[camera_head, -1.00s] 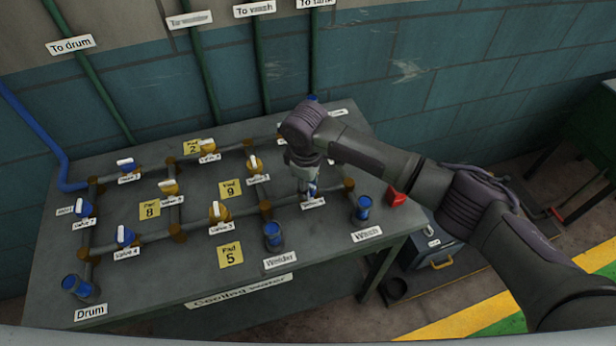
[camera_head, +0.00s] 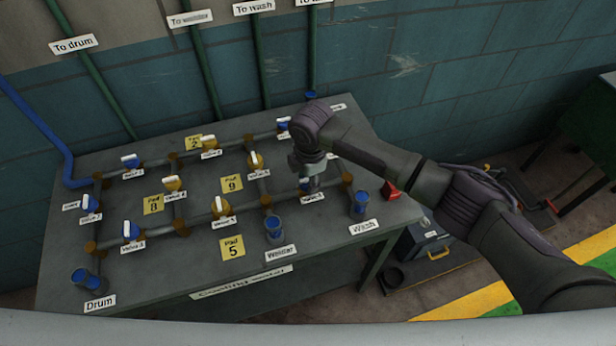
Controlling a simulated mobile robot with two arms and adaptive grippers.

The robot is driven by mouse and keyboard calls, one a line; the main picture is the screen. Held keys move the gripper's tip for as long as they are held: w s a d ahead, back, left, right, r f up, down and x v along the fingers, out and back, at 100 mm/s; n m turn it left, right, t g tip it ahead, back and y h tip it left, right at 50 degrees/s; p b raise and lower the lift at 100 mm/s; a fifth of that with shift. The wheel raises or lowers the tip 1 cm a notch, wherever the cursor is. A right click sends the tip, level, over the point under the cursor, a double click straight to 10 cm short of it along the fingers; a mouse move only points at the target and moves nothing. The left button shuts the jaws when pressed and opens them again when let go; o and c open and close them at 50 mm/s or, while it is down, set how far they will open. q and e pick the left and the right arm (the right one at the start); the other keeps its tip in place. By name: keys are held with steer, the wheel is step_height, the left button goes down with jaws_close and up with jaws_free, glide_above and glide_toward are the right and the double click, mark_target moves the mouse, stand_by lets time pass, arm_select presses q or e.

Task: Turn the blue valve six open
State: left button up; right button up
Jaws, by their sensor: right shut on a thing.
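Blue and yellow valves sit on a pipe grid on the grey table (camera_head: 200,265). My right gripper (camera_head: 309,187) points down over the valve at the right end of the near pipe row. It is shut on this blue valve (camera_head: 303,184), whose blue part shows just left of the fingers. The gripper hides most of its handle, so I cannot tell its angle. The small label (camera_head: 312,197) in front of it is too small to read surely; it stands in line with valve 4 (camera_head: 131,231) and valve 5 (camera_head: 221,207). My left gripper is not in view.
Blue cups stand by the Drum (camera_head: 85,278), Welder (camera_head: 274,229) and Wash (camera_head: 359,202) signs. A red object (camera_head: 390,190) is at the table's right edge. A toolbox (camera_head: 428,243) stands on the floor at right.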

steer(key=shift+n, duration=0.4)
steer(key=o, duration=1.1)
steer(key=shift+o, duration=0.2)
step_height(320, 180, up, 12)
steer(key=shift+s+d, duration=0.2)
steer(key=shift+s, duration=0.25)
